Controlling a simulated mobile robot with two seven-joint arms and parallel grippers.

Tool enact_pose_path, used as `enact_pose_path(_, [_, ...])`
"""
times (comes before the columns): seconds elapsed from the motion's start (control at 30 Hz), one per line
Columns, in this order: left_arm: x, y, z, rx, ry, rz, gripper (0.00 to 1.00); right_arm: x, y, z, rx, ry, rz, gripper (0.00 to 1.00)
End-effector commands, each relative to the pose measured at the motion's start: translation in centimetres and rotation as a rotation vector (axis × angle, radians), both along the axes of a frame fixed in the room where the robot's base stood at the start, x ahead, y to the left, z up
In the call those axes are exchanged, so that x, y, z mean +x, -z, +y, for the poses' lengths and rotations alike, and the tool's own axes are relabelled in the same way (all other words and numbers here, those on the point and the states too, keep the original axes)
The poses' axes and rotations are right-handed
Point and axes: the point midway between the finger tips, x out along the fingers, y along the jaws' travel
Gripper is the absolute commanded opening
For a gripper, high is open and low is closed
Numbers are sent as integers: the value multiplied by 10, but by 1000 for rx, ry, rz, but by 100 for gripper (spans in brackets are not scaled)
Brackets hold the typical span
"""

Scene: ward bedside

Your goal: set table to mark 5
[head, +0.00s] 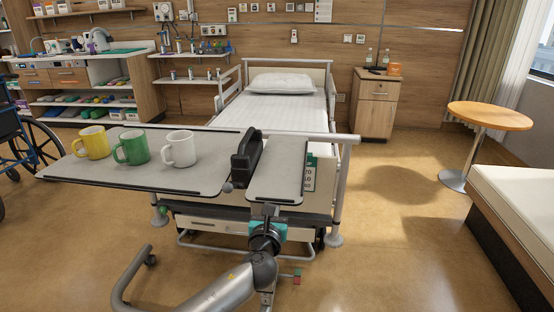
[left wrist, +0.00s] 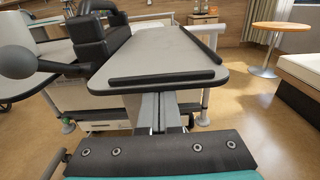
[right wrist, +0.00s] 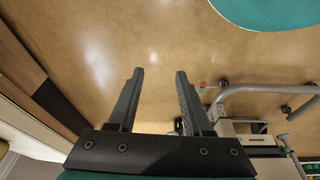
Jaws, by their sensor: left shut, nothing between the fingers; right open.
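The overbed table (head: 200,178) has a grey top with dark edges and a smaller right-hand panel (head: 275,172). It stands across the foot of the bed. A yellow mug (head: 93,143), a green mug (head: 132,147) and a white mug (head: 180,149) stand upright on its left part. No height mark is readable. My left gripper (head: 266,211) is shut and empty, just below the panel's near edge. The panel also fills the upper middle of the left wrist view (left wrist: 170,57). My right gripper (right wrist: 159,75) is open and empty above the floor; it is outside the head view.
A black upright block (head: 246,157) stands between the table's parts. A small red and green fitting (head: 298,276) sits low by the grey base tube (head: 128,275). The bed (head: 283,105) lies behind. A round table (head: 490,116) and couch (head: 525,195) stand right, with clear floor between.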

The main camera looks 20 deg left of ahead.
Motion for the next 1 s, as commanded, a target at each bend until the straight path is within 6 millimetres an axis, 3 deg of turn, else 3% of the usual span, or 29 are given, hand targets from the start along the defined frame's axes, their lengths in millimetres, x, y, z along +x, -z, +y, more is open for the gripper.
enact_pose_path(0.03, [2,-13,1,4,0,-21,0,-1,1,0,-1,0,5,50])
enact_pose_path(1.0, [3,-36,1,5,-1,-26,0,-25,43,-6,-12,-3,63,50])
